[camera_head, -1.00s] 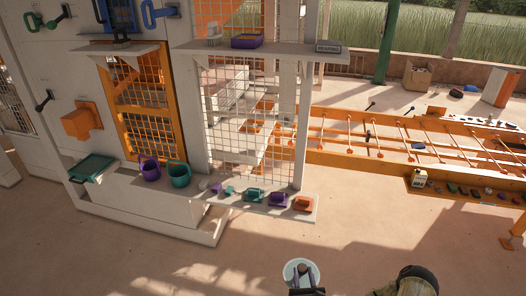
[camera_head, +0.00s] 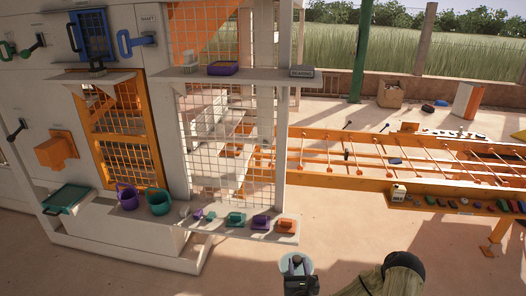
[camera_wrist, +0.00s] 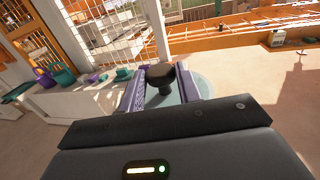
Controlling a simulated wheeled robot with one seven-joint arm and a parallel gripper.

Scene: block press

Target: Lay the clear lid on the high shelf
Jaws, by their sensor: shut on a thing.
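The clear lid (camera_head: 309,266) is a round, pale see-through disc at the bottom centre of the head view. In the wrist view the lid (camera_wrist: 204,88) shows beyond and beside the fingers, with a dark round knob (camera_wrist: 160,74) between them. My gripper (camera_head: 296,260) is shut on this knob, and its purple fingers show in the wrist view (camera_wrist: 161,78). The lid is held in the air, apart from the shelves. The high shelf (camera_head: 270,80) is a pale ledge on the white frame at upper centre, up and left of my gripper in the head view.
A lower ledge (camera_head: 285,238) holds several coloured blocks and two buckets. An orange rail frame (camera_head: 340,175) runs right. Open floor lies in front.

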